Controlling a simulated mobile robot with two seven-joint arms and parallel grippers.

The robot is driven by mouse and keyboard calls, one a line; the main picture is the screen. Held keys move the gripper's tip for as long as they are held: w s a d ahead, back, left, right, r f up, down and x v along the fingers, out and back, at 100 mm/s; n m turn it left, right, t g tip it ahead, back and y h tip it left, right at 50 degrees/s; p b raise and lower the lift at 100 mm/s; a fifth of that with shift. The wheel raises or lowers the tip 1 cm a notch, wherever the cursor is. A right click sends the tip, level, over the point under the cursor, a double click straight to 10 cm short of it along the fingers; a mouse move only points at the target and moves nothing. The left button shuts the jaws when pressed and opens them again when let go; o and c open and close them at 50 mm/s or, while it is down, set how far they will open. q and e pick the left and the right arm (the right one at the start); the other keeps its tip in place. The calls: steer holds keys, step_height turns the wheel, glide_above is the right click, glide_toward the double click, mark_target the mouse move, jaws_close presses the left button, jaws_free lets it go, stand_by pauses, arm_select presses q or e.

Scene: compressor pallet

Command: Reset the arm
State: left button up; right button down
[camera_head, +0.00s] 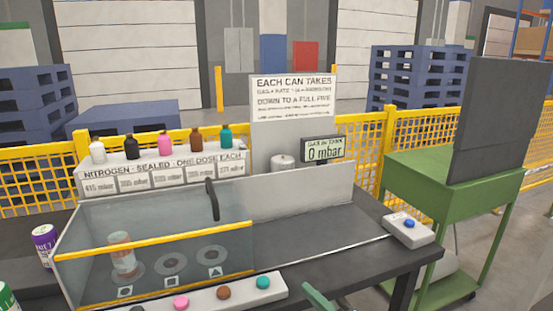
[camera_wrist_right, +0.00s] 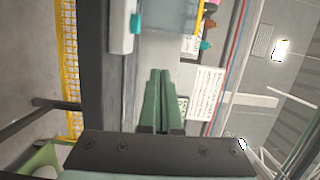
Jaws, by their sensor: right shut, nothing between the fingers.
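My right gripper (camera_head: 314,294) shows as a green fingertip at the bottom edge of the head view, in front of the dark bench (camera_head: 350,228). In the right wrist view its two green fingers (camera_wrist_right: 160,74) lie side by side, shut, with nothing between them. It is apart from the things on the bench. My left gripper is in neither view. A clear-walled box (camera_head: 150,250) with a yellow rim holds a can (camera_head: 122,253) at its left marked spot. The other two spots are empty.
A strip with coloured buttons (camera_head: 205,298) lies along the bench front, close to my right gripper. Several coloured bottles (camera_head: 165,144) stand on a labelled rack. A purple can (camera_head: 45,243) is at left. A blue-button box (camera_head: 409,229) sits at right, near a green cart (camera_head: 430,190).

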arm_select(q)
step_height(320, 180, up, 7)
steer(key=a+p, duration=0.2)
steer(key=p, duration=0.6)
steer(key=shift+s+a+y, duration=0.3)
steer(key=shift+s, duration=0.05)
arm_select(e)
steer(key=s+d+f+n+g+h, duration=0.2)
steer(key=s+f+n, duration=0.4)
steer(key=s, duration=0.7)
steer(key=s+d+f+n+g+h, duration=0.3)
steer(key=s+d+f+n+h, duration=0.2)
steer(key=s+f, duration=0.4)
steer(key=s+d+n, duration=0.1)
steer(key=s+d, duration=0.1)
steer(key=s, duration=0.2)
steer(key=shift+s+f+n+g+h, duration=0.3)
steer(key=shift+s+f+n, duration=0.05)
steer(key=shift+s+n, duration=0.05)
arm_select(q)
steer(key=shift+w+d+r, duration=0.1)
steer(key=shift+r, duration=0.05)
